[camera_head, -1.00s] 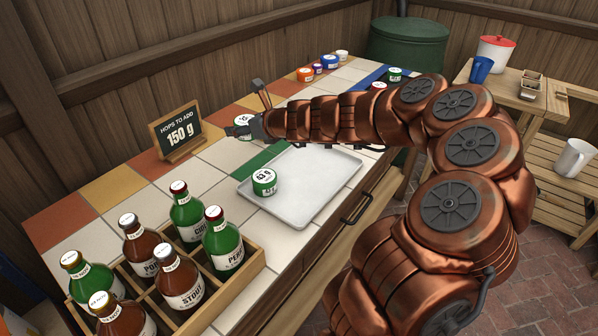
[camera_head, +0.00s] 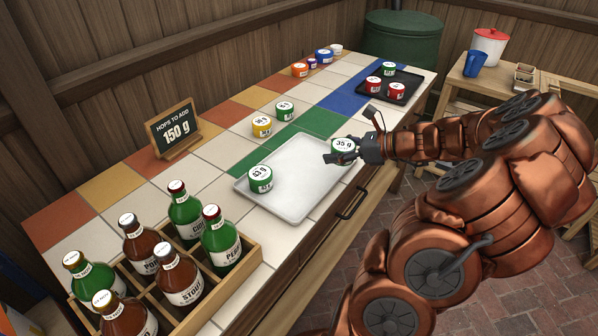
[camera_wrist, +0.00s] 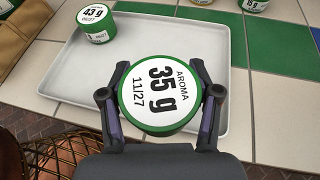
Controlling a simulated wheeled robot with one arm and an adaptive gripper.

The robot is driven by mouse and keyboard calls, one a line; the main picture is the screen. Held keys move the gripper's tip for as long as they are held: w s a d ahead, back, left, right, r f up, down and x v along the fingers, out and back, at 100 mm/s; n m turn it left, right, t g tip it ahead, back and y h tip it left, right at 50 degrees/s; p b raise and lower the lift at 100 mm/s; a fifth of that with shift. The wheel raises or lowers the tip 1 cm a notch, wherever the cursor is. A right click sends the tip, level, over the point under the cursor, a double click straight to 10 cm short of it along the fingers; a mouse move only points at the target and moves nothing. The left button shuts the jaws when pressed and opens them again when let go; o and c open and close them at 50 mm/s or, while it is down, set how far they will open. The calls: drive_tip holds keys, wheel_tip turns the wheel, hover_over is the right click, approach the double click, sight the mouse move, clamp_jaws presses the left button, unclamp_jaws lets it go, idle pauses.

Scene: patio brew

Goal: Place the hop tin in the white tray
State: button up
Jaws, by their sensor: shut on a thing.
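My gripper (camera_head: 341,153) is shut on a green-sided tin with a white lid marked 35 g (camera_head: 344,145). In the wrist view this tin (camera_wrist: 160,92) is upright between both fingers, its lid reading AROMA 11/27. It is over the right end of the white tray (camera_head: 300,190); whether it touches the tray floor I cannot tell. Another green tin, marked 43 g (camera_head: 260,180), stands inside the tray at the left end; it also shows at the upper left of the wrist view (camera_wrist: 96,25).
A yellow tin (camera_head: 262,126) and a green tin (camera_head: 285,112) stand on the tiles behind the tray. A black tray (camera_head: 408,82) holds one green and two red tins. A wooden bottle crate (camera_head: 240,255) is front left. A 150 g sign (camera_head: 174,130) stands at the back.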

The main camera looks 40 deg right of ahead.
drive_tip(key=shift+s+d+f, duration=0.1)
drive_tip(key=shift+s, duration=0.35)
approach(287, 142)
drive_tip(key=w+a, duration=0.2)
drive_tip(key=w, duration=0.1)
drive_tip(key=w+a+r, duration=0.1)
drive_tip(key=shift+w, duration=0.35)
drive_tip(key=shift+d+f, duration=0.1)
drive_tip(key=shift+f, duration=1.6)
drive_tip(key=shift+f, duration=0.1)
drive_tip(key=o, duration=1.1)
drive_tip(key=shift+o, duration=0.2)
drive_tip(key=shift+s+d, duration=0.1)
drive_tip(key=shift+d, duration=0.05)
drive_tip(key=v, duration=1.1)
drive_tip(key=shift+s+d+r, duration=0.1)
drive_tip(key=shift+s+r, duration=0.05)
drive_tip(key=shift+r, duration=0.1)
